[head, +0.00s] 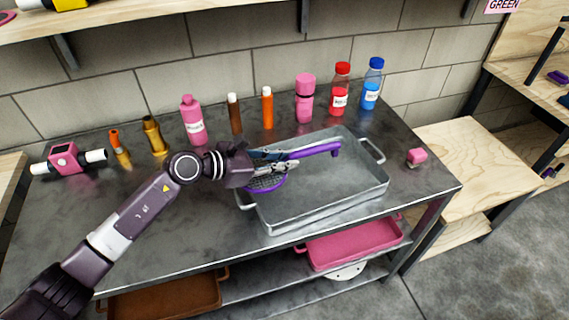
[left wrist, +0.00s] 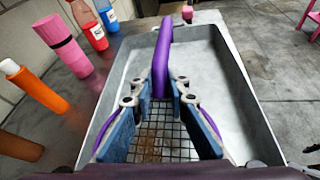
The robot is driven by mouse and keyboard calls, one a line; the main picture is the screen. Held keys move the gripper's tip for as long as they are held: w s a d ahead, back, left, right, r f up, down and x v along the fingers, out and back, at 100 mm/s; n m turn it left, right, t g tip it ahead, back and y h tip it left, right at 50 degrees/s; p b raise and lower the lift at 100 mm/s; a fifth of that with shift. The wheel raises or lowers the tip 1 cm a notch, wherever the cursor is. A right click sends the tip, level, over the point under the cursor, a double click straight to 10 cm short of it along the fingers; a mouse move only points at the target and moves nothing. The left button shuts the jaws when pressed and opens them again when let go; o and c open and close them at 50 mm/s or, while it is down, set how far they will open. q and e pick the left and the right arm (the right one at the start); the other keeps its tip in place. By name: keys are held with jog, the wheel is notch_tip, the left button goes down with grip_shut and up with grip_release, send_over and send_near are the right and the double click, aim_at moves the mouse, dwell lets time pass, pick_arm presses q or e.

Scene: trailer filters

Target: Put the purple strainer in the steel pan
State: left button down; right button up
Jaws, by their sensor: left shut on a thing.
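The purple strainer (head: 320,150) has a long purple handle and a round mesh bowl. Its handle and mesh also show in the left wrist view (left wrist: 162,60). My left gripper (head: 285,160) is shut on the strainer, near where handle and bowl meet. The strainer is over the steel pan (head: 330,205), with the handle pointing right across the pan and the bowl by the pan's left end. I cannot tell whether the strainer touches the pan. The grey pan is rectangular, with a handle at each end, and stands on the metal table. My right gripper is not in view.
Bottles, among them a pink one (head: 192,120), a red one (head: 340,90) and a blue one (head: 372,85), line the table's back. A small pink block (head: 417,157) lies right of the pan. A pink tray (head: 355,243) is on the shelf below. The table's front left is bare.

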pick_arm(q)
jog(key=shift+f, duration=0.9)
jog(key=shift+f+b, duration=0.45)
jog(key=c, duration=1.9)
grip_release()
jog(key=shift+r, duration=0.1)
